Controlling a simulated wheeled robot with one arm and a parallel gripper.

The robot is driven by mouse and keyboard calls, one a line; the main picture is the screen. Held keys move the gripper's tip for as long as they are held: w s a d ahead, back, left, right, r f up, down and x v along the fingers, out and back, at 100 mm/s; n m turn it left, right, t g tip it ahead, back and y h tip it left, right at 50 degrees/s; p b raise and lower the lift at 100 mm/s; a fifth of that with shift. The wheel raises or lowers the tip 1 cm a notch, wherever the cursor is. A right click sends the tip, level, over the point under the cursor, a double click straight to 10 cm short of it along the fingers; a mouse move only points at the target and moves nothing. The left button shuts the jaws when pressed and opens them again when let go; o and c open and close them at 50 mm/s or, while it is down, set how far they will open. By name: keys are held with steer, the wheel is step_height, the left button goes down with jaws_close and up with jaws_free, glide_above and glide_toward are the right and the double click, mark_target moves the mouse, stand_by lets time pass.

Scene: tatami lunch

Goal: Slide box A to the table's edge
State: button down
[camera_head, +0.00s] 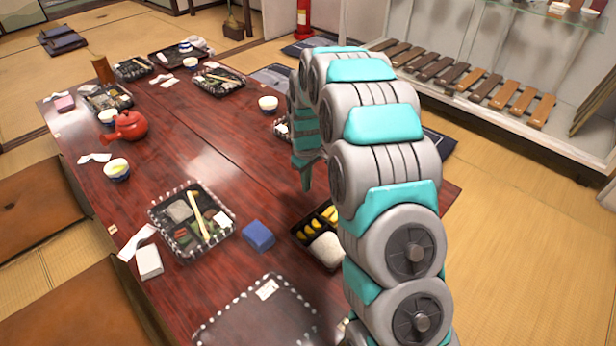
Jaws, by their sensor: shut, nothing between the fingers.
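I see no letter marking any box as A, so I cannot tell which one it is. A black lunch box (298,232) with yellow pieces and white rice lies beside my arm, partly hidden by it. A black speckle-rimmed box (158,232) with food and chopsticks lies at the middle left of the table (185,285). A dark, flat, speckle-rimmed tray (262,318) with a white slip lies at the near edge of view. My gripper (306,184) points down, shut and empty, over the table's right part, beyond the yellow-and-rice box. My arm hides much of the table's right side.
A blue block (258,236) and a white block (149,262) stand near the boxes. A red teapot (126,127), bowls (117,169) and more lunch boxes (217,81) fill the far half. Brown cushions (85,310) lie at left. Bare tabletop shows in the middle.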

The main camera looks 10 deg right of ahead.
mark_target(313, 207)
step_height(313, 207, down, 5)
steer(key=shift+r, duration=0.15)
steer(key=shift+s+d+f+p, duration=0.15)
steer(key=shift+s+d, duration=0.2)
steer(key=shift+s, duration=0.2)
steer(key=shift+s+d+f+p, duration=0.15)
steer(key=shift+s+d, duration=0.2)
steer(key=shift+s, duration=0.2)
steer(key=shift+s+d, duration=0.4)
steer(key=shift+s, duration=0.25)
steer(key=s+d, duration=0.1)
steer(key=s, duration=0.1)
steer(key=s+d, duration=0.2)
steer(key=s+d+b, duration=0.1)
steer(key=s, duration=0.1)
steer(key=shift+s+d, duration=0.25)
steer(key=shift+r, duration=0.15)
